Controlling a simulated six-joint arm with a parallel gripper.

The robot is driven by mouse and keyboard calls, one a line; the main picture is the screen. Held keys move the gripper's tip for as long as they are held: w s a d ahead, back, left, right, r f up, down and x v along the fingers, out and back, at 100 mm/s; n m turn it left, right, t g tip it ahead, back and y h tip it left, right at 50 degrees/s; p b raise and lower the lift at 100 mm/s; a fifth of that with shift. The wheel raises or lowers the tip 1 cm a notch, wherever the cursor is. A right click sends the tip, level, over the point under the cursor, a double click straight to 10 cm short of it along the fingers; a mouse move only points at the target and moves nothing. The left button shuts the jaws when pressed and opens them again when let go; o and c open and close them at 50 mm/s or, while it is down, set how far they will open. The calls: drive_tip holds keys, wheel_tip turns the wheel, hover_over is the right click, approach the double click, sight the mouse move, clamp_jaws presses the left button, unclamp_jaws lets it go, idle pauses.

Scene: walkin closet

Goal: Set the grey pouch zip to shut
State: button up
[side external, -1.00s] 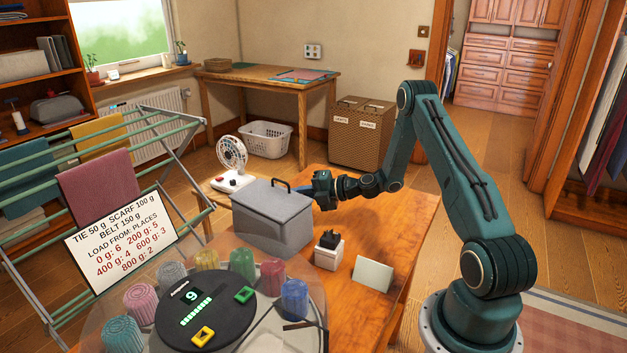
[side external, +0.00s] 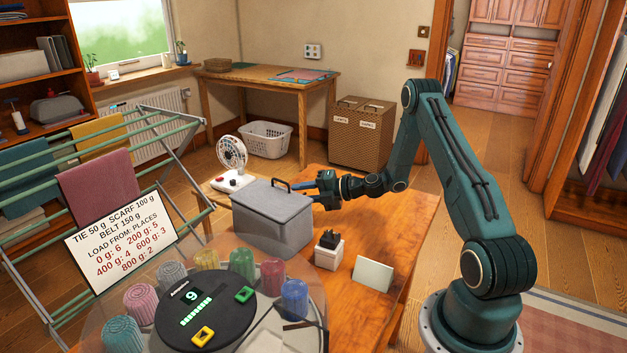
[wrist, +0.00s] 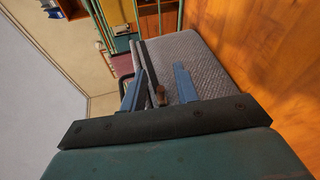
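The grey pouch (side external: 272,222) is a box-like grey bag with a dark handle on its far side, standing on the wooden table. In the wrist view its textured grey surface (wrist: 205,60) lies beyond my fingers. A small brown piece (wrist: 160,95), possibly the zip pull, shows between the blue fingers, beside a thin grey strip. My gripper (side external: 308,191) is at the pouch's right end, near its top edge, with its fingers apart. The gripper also shows in the wrist view (wrist: 160,78), open. Whether a finger touches the pouch, and the zip's state, I cannot tell.
A white block with a black top (side external: 328,250) and a pale card (side external: 372,274) stand in front of my gripper. A round carousel with several coloured cups (side external: 205,310) is at the front left. A white fan (side external: 232,160) stands behind the pouch. The table's right side is clear.

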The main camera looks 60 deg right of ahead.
drive_tip(key=s+d+r, duration=0.1)
drive_tip(key=s+r, duration=0.2)
drive_tip(key=r, duration=0.5)
drive_tip(key=shift+s, duration=0.25)
idle(0.4)
